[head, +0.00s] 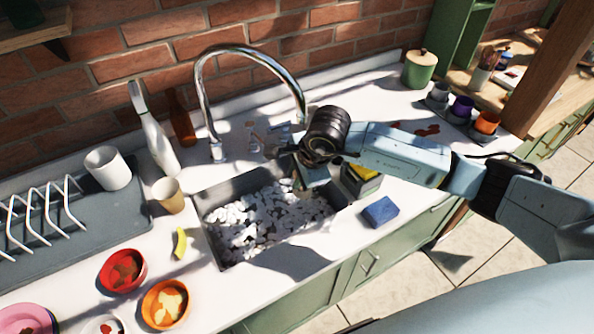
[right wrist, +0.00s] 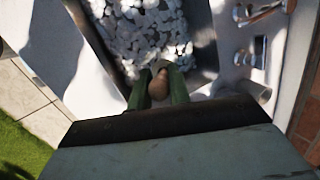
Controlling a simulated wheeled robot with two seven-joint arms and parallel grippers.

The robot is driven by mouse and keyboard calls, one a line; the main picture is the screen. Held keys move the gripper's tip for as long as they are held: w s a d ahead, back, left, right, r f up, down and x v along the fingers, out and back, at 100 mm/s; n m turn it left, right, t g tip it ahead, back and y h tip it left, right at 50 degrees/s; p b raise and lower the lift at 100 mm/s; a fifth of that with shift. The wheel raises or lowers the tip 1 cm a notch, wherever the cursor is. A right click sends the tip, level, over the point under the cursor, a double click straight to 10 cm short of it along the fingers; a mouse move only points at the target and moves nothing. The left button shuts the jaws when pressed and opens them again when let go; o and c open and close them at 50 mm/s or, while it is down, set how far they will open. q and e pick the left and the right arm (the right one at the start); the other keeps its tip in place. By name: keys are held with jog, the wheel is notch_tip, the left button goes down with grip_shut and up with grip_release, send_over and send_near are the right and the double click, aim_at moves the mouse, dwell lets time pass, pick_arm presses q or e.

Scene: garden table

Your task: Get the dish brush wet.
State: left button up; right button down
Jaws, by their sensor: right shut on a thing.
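My right gripper (head: 308,172) is over the right end of the grey sink (head: 212,245), reaching in from the right. In the right wrist view its two fingers (right wrist: 158,88) are shut on a tan, wood-coloured rounded piece, which looks like the end of the dish brush (right wrist: 158,84). The brush's bristles are hidden, and I cannot tell whether they touch the sink contents. White foam-like lumps (head: 255,222) fill the sink and also show in the right wrist view (right wrist: 150,30). A chrome tap (head: 203,85) arches over the sink from behind. My left gripper is not in view.
A blue sponge (head: 380,211) and a yellow-and-dark block (head: 360,182) lie right of the sink. A white bottle (head: 155,135), brown bottle (head: 181,120), paper cup (head: 168,196) and dish rack (head: 45,215) stand left. Red (head: 122,285) and orange (head: 150,318) bowls stand front left.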

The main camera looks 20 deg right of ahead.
notch_tip(320, 180, down, 2)
jog(key=shift+f+b, duration=0.1)
jog(key=shift+b, duration=0.35)
notch_tip(320, 180, down, 7)
jog(key=b, duration=0.6)
dwell(0.4)
notch_tip(320, 180, up, 15)
jog(key=p, duration=0.9)
dwell(0.8)
